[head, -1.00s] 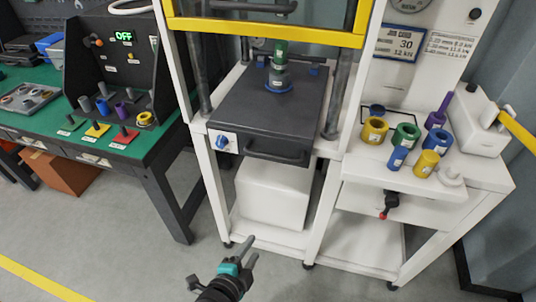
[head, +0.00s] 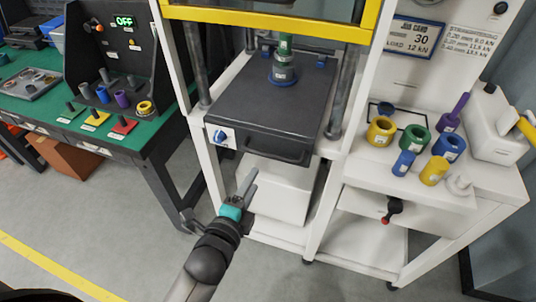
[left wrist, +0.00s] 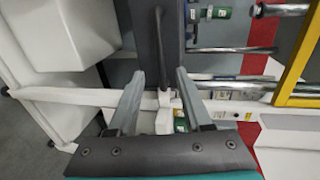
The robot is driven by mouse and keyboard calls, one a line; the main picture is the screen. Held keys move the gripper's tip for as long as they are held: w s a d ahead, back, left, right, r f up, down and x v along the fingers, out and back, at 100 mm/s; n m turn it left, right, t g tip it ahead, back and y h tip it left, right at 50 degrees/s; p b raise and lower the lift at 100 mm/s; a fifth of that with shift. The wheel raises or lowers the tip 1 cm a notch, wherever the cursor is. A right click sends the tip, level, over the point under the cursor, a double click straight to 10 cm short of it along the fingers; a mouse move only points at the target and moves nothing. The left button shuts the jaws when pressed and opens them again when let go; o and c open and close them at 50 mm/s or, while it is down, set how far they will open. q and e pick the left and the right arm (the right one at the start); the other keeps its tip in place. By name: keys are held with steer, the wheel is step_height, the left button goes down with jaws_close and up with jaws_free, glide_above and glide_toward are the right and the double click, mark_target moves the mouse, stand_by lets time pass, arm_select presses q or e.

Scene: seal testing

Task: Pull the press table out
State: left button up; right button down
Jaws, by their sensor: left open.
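The press table (head: 262,105) is a dark grey slab in the white press frame, with a dark bar handle (head: 275,154) along its front face. A green and blue cylindrical stack (head: 284,68) stands on it towards the back. My left gripper (head: 250,182) is open and empty, below and left of the handle in the head view, apart from it. In the left wrist view the two fingers (left wrist: 158,88) are spread, with the dark table front (left wrist: 155,25) beyond them. My right gripper is in neither view.
A white box (head: 268,190) sits on the shelf under the press table. A green workbench (head: 60,120) stands at the left. The floor in front is clear.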

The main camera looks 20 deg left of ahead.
mark_target(267, 156)
arm_select(q)
steer(key=shift+b+x, duration=1.1)
steer(key=shift+x, duration=5.05)
steer(key=shift+c, duration=0.2)
jaws_close()
